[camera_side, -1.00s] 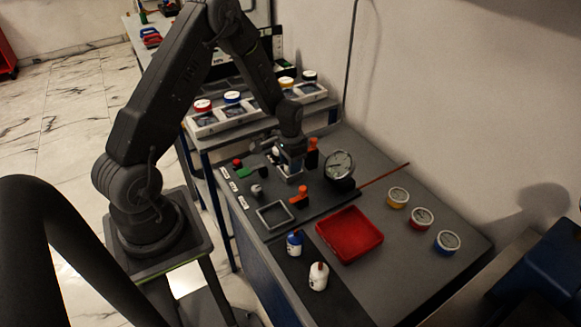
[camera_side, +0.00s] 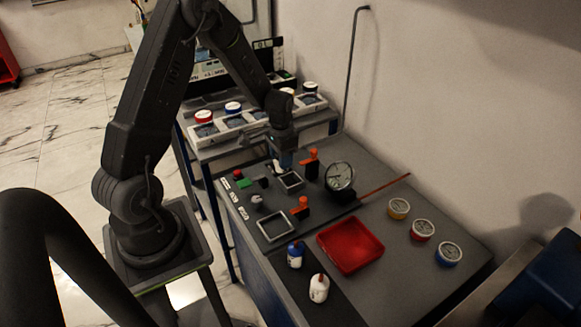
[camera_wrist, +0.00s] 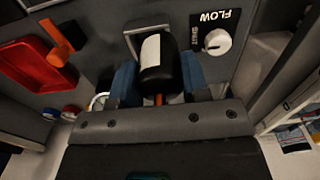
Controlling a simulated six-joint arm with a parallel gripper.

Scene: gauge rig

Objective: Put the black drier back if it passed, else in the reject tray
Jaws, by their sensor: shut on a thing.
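My gripper (camera_wrist: 160,85) is shut on the black drier (camera_wrist: 176,62), a black bottle with a white label and an orange tip, between its blue fingers. In the side view my gripper (camera_side: 283,160) hangs above the small square frame (camera_side: 291,182), and the drier is mostly hidden there. The frame looks empty. The red reject tray (camera_side: 350,246) is empty and lies nearer the camera; part of it shows at the left of the wrist view (camera_wrist: 38,65). The round dial gauge (camera_side: 340,175) stands right of my gripper; its reading is too small to tell.
Two orange handles (camera_side: 301,207) (camera_side: 311,160) stand near the frame. A second, larger square frame (camera_side: 275,226) is empty. Several round gauges, one yellow-rimmed (camera_side: 399,208), lie at right.

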